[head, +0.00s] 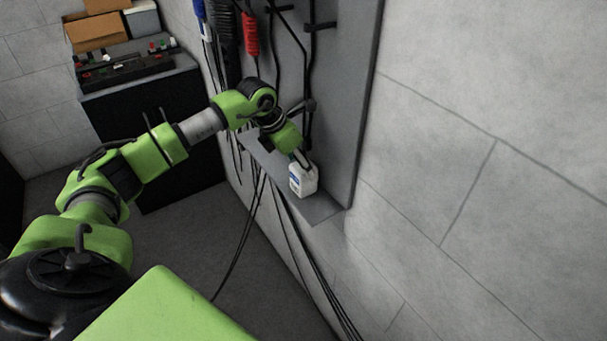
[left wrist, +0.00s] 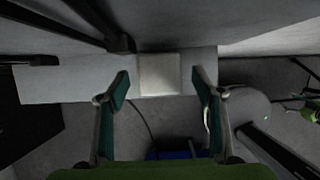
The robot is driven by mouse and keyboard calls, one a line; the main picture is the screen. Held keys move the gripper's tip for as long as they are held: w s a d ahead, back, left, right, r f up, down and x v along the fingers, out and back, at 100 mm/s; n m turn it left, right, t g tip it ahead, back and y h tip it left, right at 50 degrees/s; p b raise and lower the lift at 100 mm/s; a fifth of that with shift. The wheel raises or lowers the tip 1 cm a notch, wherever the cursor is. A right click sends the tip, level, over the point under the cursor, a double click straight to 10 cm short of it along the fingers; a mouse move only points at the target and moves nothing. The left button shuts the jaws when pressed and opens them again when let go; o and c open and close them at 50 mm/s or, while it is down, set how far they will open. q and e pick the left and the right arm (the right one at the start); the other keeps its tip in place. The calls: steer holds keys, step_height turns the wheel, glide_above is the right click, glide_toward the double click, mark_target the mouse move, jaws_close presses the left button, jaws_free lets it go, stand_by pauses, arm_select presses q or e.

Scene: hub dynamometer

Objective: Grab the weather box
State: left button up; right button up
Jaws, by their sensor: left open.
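The weather box, a small white box with a blue-marked label (head: 302,181), stands on a narrow grey ledge at the foot of the grey wall panel in the head view. In the left wrist view its pale square top (left wrist: 159,72) shows between and just beyond my fingers. My left gripper (head: 304,160) is right above the box in the head view. It is open in the left wrist view (left wrist: 160,84), with one finger on each side of the box and visible gaps. My right gripper is not in view.
The grey ledge (head: 321,207) is narrow, with cables (head: 246,232) hanging below it. Tools and a red-handled item (head: 250,36) hang on the panel (head: 345,100) behind. A dark cabinet (head: 160,110) with cardboard boxes (head: 93,31) stands at the left.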

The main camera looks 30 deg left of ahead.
arm_select(q)
steer(key=p+x, duration=0.1)
steer(key=x, duration=0.2)
steer(key=shift+a+f, duration=0.1)
steer(key=shift+f, duration=0.1)
steer(key=c, duration=1.4)
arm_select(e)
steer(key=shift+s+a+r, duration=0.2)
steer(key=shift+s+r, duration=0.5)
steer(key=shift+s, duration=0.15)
